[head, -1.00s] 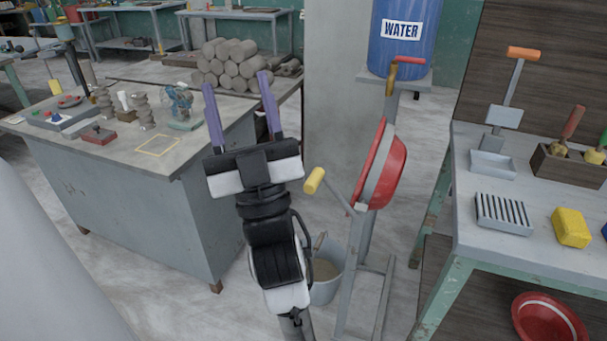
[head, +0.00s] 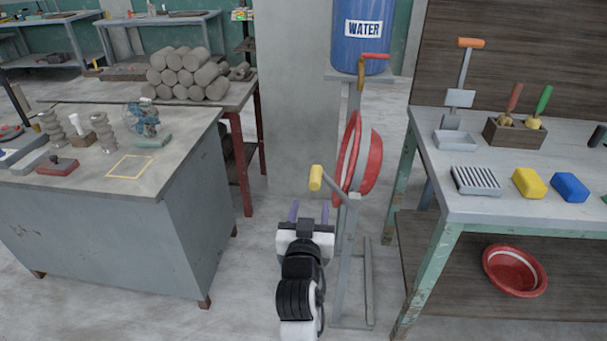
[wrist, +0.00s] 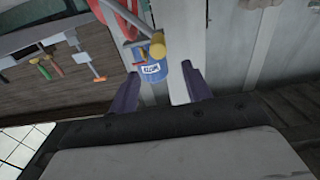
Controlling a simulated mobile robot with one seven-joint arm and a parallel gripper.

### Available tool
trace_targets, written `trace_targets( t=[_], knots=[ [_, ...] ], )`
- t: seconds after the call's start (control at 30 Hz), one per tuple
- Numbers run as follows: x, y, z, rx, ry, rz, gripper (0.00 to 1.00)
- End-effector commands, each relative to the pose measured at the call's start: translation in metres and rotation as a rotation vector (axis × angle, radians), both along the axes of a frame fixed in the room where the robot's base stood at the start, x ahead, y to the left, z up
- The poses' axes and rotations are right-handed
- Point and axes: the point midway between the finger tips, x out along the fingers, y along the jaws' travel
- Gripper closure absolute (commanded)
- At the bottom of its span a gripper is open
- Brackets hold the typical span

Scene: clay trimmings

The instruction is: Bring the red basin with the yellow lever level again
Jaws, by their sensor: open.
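The red basin (head: 373,165) is tipped steeply onto its side, almost vertical, on a grey metal stand (head: 344,255). Its lever is a grey rod with a yellow grip (head: 316,178), sticking out to the left and up. My gripper (head: 310,211) is open and empty, just below the yellow grip in the head view and apart from it. In the wrist view the fingers (wrist: 160,72) are spread, with the yellow grip (wrist: 157,46) beyond them and part of the basin's red rim (wrist: 118,18) at the top.
The blue water barrel (head: 362,48) stands behind the basin, with a red-handled tap in front. A workbench (head: 110,195) stands left, and a green-legged table (head: 490,200) right. A second red basin (head: 515,270) lies on its lower shelf.

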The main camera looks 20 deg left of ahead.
Motion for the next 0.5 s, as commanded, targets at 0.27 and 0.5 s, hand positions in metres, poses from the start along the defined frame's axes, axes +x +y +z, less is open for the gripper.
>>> trace_targets(
  t=[0.27, 0.5],
  knots=[
    [0.031, 0.007, 0.001, -0.002, 0.007, -0.005, 0.51],
    [0.082, 0.022, 0.002, -0.001, 0.006, -0.005, 0.51]
  ],
)
